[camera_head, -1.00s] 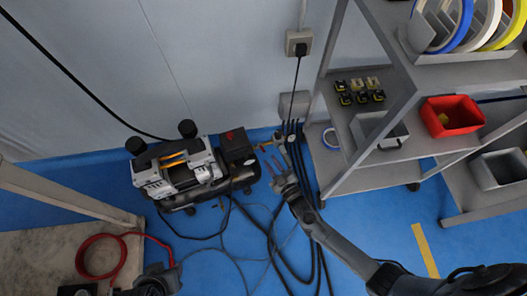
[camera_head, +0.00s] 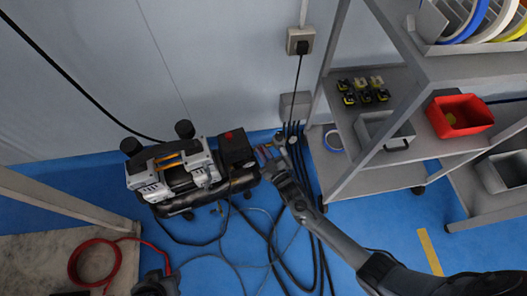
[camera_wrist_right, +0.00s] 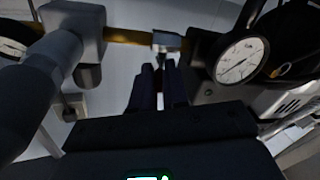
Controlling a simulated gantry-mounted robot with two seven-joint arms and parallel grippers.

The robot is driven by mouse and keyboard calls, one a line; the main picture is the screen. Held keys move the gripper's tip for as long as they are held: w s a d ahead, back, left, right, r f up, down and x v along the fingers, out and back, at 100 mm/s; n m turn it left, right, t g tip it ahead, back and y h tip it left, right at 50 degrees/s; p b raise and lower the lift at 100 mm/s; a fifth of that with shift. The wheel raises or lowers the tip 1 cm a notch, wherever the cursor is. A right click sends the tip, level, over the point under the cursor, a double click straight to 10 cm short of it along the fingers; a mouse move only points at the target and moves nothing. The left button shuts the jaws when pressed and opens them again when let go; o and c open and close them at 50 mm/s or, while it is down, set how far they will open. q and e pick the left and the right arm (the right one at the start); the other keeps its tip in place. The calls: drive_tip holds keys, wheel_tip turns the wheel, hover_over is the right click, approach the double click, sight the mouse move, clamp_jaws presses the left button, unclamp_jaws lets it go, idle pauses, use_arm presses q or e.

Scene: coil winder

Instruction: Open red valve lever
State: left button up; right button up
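My right gripper (camera_head: 265,153) is at the right end of the compressor (camera_head: 175,172), by its outlet fitting. A small reddish patch shows at its fingertips; I cannot tell lever from fingertip there. In the right wrist view, the two dark fingers (camera_wrist_right: 160,72) are close together with a narrow gap, pointing at a small grey fitting (camera_wrist_right: 166,42) on a brass pipe (camera_wrist_right: 130,36). No red lever shows clearly there, and I cannot tell whether the fingers grip anything. My left gripper (camera_head: 155,284) is at the bottom edge, its fingers unclear.
A pressure gauge (camera_wrist_right: 240,60) is close right of the fingers in the wrist view. Black hoses (camera_head: 300,185) run beside my right arm. A grey shelf (camera_head: 370,172) stands to the right, with a red bin (camera_head: 459,117). A red hose (camera_head: 88,277) lies at lower left.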

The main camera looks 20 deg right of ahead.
clamp_jaws()
drive_tip(key=shift+d+r+n+y, duration=0.1)
drive_tip(key=shift+d+n+y, duration=0.1)
drive_tip(key=shift+n+y, duration=0.3)
drive_tip(key=shift+w+d+n+y+p, duration=0.15)
drive_tip(key=shift+n+y+p, duration=0.15)
drive_tip(key=shift+y, duration=0.4)
drive_tip(key=shift+o, duration=1.8)
unclamp_jaws()
drive_tip(key=shift+s, duration=0.25)
